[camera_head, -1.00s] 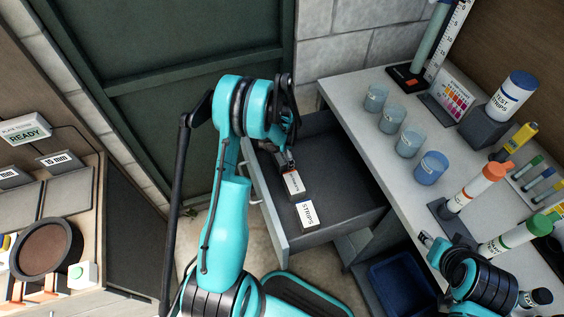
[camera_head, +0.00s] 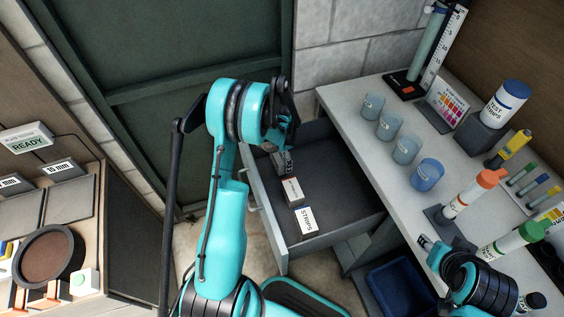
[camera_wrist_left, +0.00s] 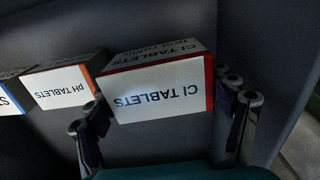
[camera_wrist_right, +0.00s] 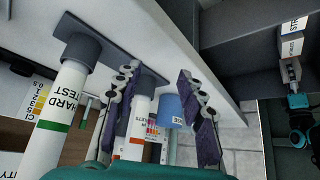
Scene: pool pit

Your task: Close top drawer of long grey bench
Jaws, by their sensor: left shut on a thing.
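The long grey bench (camera_head: 352,125) has its top drawer (camera_head: 335,185) pulled open, with a handle (camera_head: 250,196) on its front panel. Several small boxes stand in a row inside, near that panel: a STRIPS box (camera_head: 307,220), a pH TABLETS box (camera_wrist_left: 62,87) and a Cl TABLETS box (camera_wrist_left: 160,88). My left gripper (camera_head: 284,160) reaches down into the drawer. In the left wrist view its fingers (camera_wrist_left: 165,125) are shut on the Cl TABLETS box from both sides. My right gripper (camera_wrist_right: 160,115) is open and empty above the bench top.
Glass cups (camera_head: 407,148), a blue cup (camera_head: 428,175), an orange-capped tube (camera_head: 470,195) and a TEST STRIPS jar (camera_head: 503,103) stand on the bench. A blue bin (camera_head: 402,285) sits below. A dark green door (camera_head: 150,90) is behind, and a console (camera_head: 60,205) is at left.

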